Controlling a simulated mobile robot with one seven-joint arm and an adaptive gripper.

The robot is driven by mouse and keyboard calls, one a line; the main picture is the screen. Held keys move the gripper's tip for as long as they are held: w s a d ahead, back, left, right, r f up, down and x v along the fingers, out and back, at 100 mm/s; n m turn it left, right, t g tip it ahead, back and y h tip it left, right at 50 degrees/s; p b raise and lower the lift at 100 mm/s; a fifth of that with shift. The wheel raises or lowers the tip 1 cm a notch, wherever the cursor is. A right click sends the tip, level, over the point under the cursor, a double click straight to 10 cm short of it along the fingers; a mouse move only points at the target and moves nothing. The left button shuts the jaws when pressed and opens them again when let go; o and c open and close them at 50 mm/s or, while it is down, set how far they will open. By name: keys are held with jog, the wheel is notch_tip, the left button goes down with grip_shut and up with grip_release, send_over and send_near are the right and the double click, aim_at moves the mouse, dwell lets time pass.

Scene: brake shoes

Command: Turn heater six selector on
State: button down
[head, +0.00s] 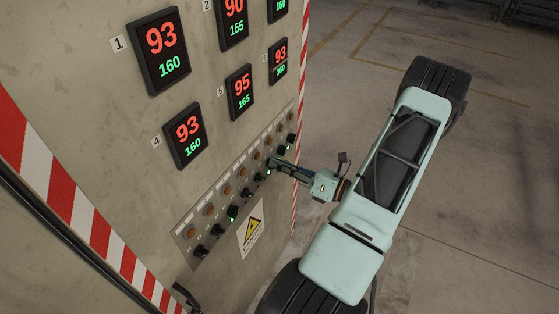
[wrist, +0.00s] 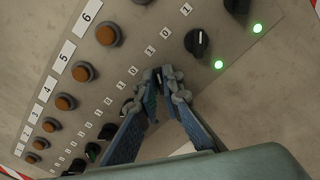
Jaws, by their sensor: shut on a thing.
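In the wrist view, the black heater six selector knob (wrist: 157,77) sits below the orange button (wrist: 108,34) beside label 6 (wrist: 87,18). My gripper (wrist: 162,80) is shut on this knob, a fingertip on each side. A small pale mark shows on the knob, but its exact setting between 0 and 1 is hard to read. The fingers hide the panel just below it. In the head view, my gripper (head: 274,163) reaches the right part of the selector row, and the knob is hidden behind it.
Neighbouring black knobs (wrist: 197,42) stand close, with green lights (wrist: 218,64) lit at the right. The heater displays (head: 278,60) are above the control strip (head: 190,228). A yellow warning sign (head: 252,236) is below. Open floor (head: 480,150) lies to the right.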

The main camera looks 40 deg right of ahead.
jog(key=shift+m+p, duration=0.4)
jog(key=shift+m, duration=0.7)
jog(key=c, duration=2.1)
grip_release()
jog(key=v, duration=1.2)
